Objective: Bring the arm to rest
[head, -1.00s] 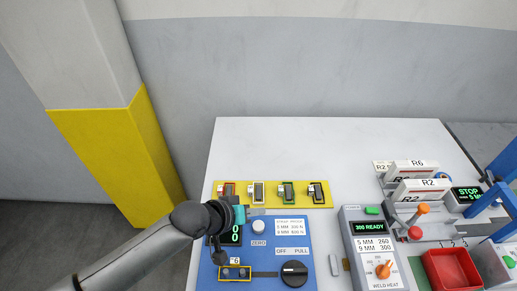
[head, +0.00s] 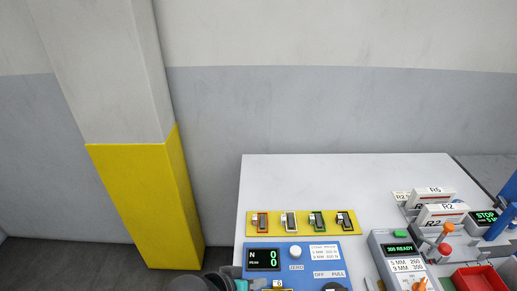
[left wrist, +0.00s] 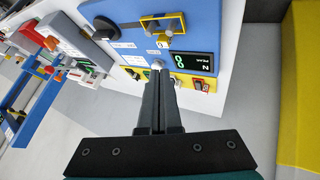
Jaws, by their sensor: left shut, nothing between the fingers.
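My left gripper (left wrist: 158,72) is shut and empty in the left wrist view, its two dark fingers together. The fingertips appear in front of the blue panel (left wrist: 195,25), close to a pale round knob in the picture; I cannot tell the gap. In the head view only a dark part of my left arm (head: 195,283) and a bit of teal show at the bottom edge, over the panel's left corner. The fingertips are not clear there. My right gripper is in neither view.
The white table (head: 340,180) carries a yellow strip (head: 353,229) with several small clips, a grey heat box (head: 388,250) with a green display, white R2 and R6 blocks, and a red bin (head: 480,278). A yellow-and-grey pillar (head: 145,200) stands at left. The table's back is clear.

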